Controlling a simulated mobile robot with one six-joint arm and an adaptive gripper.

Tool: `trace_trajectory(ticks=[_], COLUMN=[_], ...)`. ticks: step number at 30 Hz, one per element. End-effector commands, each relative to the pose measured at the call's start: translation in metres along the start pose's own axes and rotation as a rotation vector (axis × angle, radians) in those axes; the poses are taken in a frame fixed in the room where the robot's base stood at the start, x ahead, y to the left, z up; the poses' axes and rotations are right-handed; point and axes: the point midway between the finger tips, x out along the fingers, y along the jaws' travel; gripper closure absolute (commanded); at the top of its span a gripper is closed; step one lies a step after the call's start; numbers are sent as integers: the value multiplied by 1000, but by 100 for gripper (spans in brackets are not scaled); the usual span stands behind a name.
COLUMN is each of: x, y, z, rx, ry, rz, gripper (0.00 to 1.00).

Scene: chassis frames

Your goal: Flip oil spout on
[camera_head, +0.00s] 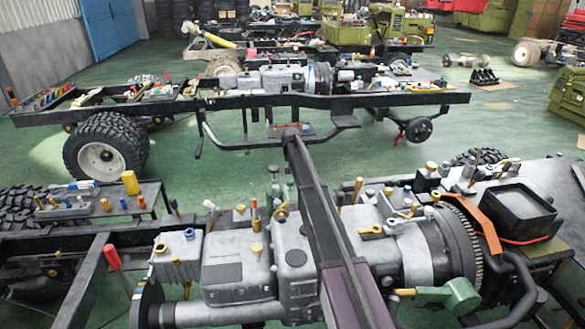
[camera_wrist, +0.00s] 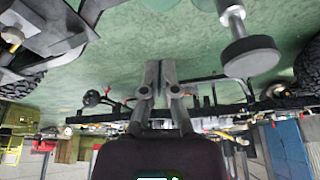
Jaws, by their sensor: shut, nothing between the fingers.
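I cannot pick out an oil spout with certainty. A green part with a rounded body and a flat arm (camera_head: 458,297) sits at the lower right of the near engine (camera_head: 235,270); whether it is the spout I cannot tell. A yellow lever-like piece (camera_head: 371,232) lies on top of the same engine. My gripper (camera_wrist: 160,68) shows in the wrist view with its grey fingers together and nothing between them. It points over open green floor, apart from any part. In the head view my dark arm crosses the engine and hides part of it; the fingers are not clear there.
A second chassis (camera_head: 240,102) with an engine stands across the green floor. A tool tray (camera_head: 96,205) stands at left, and a black bin (camera_head: 511,208) at right. In the upside-down wrist view, a grey round-ended part (camera_wrist: 250,55) is close at upper right.

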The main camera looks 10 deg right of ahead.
Motion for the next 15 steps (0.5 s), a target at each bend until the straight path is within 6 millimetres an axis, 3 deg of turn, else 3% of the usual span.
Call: trace_trajectory(ticks=[15], x=[-51], y=[0], z=[-1], rx=[0], ry=[0], rz=[0], gripper=[100])
